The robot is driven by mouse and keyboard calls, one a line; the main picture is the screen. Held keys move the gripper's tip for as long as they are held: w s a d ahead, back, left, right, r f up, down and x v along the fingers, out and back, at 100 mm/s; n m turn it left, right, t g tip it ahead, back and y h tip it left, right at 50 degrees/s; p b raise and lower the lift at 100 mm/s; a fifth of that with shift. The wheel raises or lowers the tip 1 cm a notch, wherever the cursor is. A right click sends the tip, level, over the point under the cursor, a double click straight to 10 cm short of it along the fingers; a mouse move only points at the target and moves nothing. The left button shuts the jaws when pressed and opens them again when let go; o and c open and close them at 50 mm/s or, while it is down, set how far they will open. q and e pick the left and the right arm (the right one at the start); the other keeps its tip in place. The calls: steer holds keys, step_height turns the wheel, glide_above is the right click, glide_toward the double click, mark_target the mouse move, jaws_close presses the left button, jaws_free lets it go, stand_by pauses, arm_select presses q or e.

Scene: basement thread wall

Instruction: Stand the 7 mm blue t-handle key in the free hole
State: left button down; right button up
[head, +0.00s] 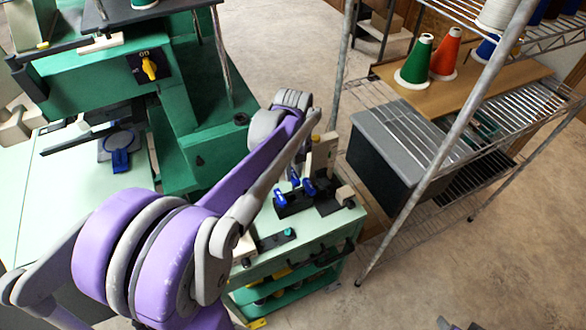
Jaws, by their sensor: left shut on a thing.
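My left arm reaches from the lower left over the green cart. My left gripper (293,169) is small and partly hidden by its own arm beside the black key block; its fingers are hard to make out. It seems shut on a blue t-handle key (295,179), close to the block. The black block (294,206) stands on the cart top. Other blue handles, one at the left (280,198) and one at the right (309,187), show at the block. Key sizes and the free hole are too small to tell. My right gripper is not in view.
A beige upright piece (321,157) stands behind the block. A dark tool with a green end (290,232) lies on the cart's near side. A green machine (200,140) stands to the left. A wire shelf (480,150) with thread cones and a grey bin (410,140) is at right.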

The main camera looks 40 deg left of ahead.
mark_target(294, 189)
arm_select(q)
steer(key=shift+f+b, duration=1.55)
steer(key=shift+f, duration=1.45)
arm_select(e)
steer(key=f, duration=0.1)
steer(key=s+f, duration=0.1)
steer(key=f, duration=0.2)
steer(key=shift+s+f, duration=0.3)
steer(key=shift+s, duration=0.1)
arm_select(q)
steer(key=shift+f, duration=0.1)
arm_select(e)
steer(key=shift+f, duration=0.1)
arm_select(q)
steer(key=shift+f+b, duration=0.55)
steer(key=shift+f, duration=0.25)
steer(key=c, duration=0.7)
jaws_free()
steer(key=shift+w, duration=0.1)
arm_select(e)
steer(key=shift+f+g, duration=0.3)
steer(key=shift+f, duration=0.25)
arm_select(q)
steer(key=shift+o, duration=0.2)
